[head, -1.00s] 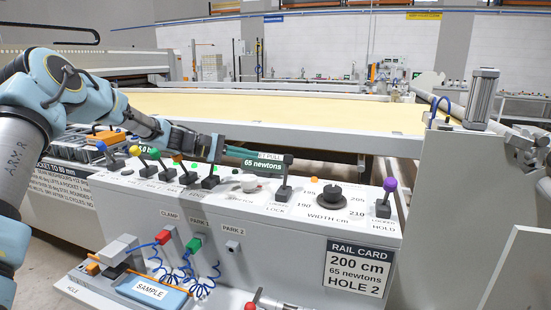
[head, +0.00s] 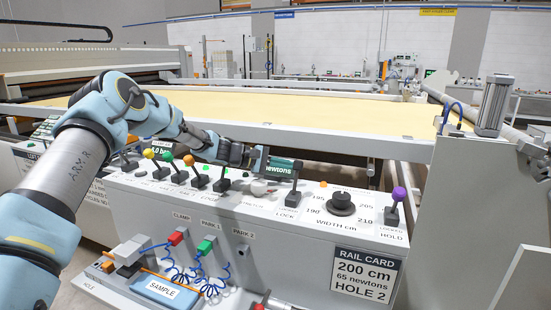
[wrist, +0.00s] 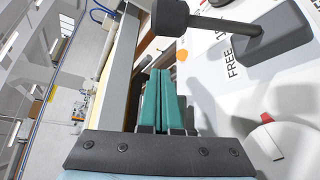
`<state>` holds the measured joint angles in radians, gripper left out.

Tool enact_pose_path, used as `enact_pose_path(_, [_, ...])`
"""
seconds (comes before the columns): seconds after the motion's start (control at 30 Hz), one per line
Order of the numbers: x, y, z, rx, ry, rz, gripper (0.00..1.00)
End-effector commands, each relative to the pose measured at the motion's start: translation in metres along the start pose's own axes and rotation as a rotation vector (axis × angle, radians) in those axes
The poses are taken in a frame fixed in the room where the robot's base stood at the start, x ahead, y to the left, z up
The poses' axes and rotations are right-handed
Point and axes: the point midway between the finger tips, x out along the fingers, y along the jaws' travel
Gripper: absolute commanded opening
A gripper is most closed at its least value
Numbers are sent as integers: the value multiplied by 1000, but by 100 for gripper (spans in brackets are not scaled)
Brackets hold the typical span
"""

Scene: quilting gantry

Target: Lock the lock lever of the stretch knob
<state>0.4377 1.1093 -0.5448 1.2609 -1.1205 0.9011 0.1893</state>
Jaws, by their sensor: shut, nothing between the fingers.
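The lock lever (head: 295,180) is a black lever with a dark grip on a dark base, standing on the sloped white panel above the LOCK label. In the wrist view its dark head (wrist: 170,17) and base (wrist: 272,35) fill the upper right, beside printed FREE lettering. The white stretch knob (head: 259,187) is left of the lever; it shows with a red mark in the wrist view (wrist: 262,144). My gripper (head: 263,159) is shut and empty, just left of the lever's grip and apart from it. Its teal fingers (wrist: 165,100) lie together.
Several coloured-tip levers (head: 198,178) are to the left. The black width dial (head: 341,203) and purple-tipped hold lever (head: 395,207) are to the right. A long white rail (head: 330,140) runs behind the panel.

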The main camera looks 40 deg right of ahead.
Motion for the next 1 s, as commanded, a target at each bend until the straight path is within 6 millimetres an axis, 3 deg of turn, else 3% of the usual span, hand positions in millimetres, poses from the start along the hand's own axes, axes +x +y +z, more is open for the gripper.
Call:
enact_pose_path(0.3, [-14, 2, 34, -1, 0, 0, 0])
enact_pose_path(1.0, [-15, -2, 37, 19, 0, 14, 0])
